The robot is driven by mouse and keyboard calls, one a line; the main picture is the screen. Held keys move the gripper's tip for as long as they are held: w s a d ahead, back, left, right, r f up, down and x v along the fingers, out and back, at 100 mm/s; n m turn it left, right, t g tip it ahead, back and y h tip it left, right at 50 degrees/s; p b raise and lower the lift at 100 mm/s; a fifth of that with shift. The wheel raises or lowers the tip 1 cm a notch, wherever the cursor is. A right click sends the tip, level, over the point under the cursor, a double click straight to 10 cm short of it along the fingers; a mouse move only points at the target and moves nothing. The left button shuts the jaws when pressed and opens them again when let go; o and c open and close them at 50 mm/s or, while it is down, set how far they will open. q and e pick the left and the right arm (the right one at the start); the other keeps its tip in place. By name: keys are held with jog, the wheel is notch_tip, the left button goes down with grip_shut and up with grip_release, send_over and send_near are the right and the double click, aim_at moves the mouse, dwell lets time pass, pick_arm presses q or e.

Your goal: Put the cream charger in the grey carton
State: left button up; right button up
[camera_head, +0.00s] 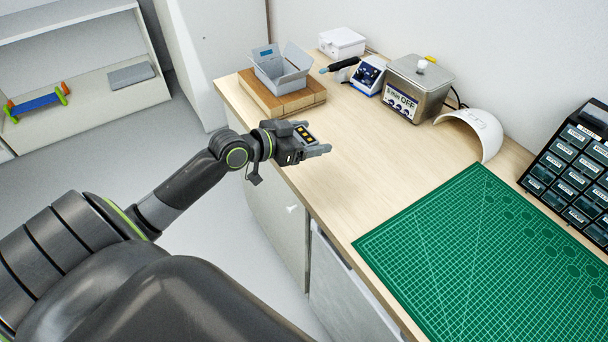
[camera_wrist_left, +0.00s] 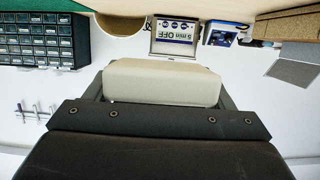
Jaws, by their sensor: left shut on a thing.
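The grey carton (camera_head: 268,76) stands with its flaps open on a brown block at the back left of the bench. My left gripper (camera_head: 311,139) is shut on the cream charger, over the bench's left edge, in front of the carton and apart from it. In the left wrist view the cream charger (camera_wrist_left: 160,84) is a pale rounded block between the fingers. In the head view a dark face with yellow patches shows between the fingers; the charger's cream sides are mostly hidden there. My right gripper is not in view.
The brown block (camera_head: 300,100) bears the carton. To its right stand a blue-white soldering station (camera_head: 368,76), a metal bath (camera_head: 415,92) and a white dome (camera_head: 482,128). A green mat (camera_head: 480,255) covers the front right. The wood between gripper and dome is clear.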

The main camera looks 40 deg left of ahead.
pick_arm(q)
send_over(308, 171)
notch_tip(308, 171, down, 5)
jog(key=shift+f, duration=0.4)
jog(key=shift+f+b, duration=0.35)
jog(key=shift+f, duration=1.55)
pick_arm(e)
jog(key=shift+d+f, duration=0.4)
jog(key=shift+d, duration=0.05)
pick_arm(q)
jog(key=shift+f, duration=0.1)
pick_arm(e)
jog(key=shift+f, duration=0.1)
pick_arm(q)
jog(key=shift+f+b, duration=0.1)
jog(key=shift+b, duration=0.2)
jog(key=o, duration=1)
jog(key=shift+o, duration=0.2)
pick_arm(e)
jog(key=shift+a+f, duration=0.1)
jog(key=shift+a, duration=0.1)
